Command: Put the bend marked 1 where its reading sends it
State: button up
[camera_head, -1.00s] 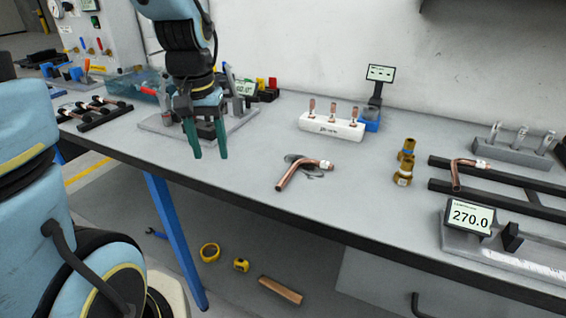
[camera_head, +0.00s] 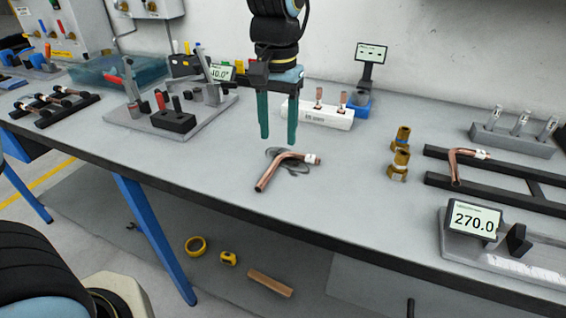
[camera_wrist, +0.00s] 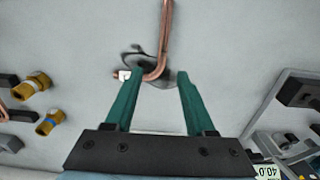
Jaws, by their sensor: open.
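A copper bend (camera_head: 276,172) with a white label at one end lies on the bench, over a dark looped mark. The label's number is too small to read. It also shows in the wrist view (camera_wrist: 165,40), its curved part between my fingertips in the picture. My gripper (camera_head: 278,140) is open and empty, pointing down above and just behind the bend, apart from it. A second copper bend (camera_head: 454,166) with a white label rests on the black rails (camera_head: 500,193) at the right. A display (camera_head: 473,219) at the front right reads 270.0.
A bending fixture (camera_head: 172,120) with an angle display (camera_head: 222,72) stands at the left. A white block (camera_head: 325,116) with copper pieces stands behind my gripper. Brass fittings (camera_head: 399,160) stand right of the near bend. A grey rack (camera_head: 512,140) holds clear tubes. The front middle of the bench is clear.

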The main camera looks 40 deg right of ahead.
aim_at(276, 160)
jog(key=shift+a+f+p, duration=0.15)
jog(key=shift+f+p, duration=0.2)
jog(key=shift+f, duration=1.15)
jog(key=shift+a+f+p, duration=0.1)
jog(key=shift+f+p, duration=0.2)
jog(key=shift+f, duration=1.2)
grip_shut()
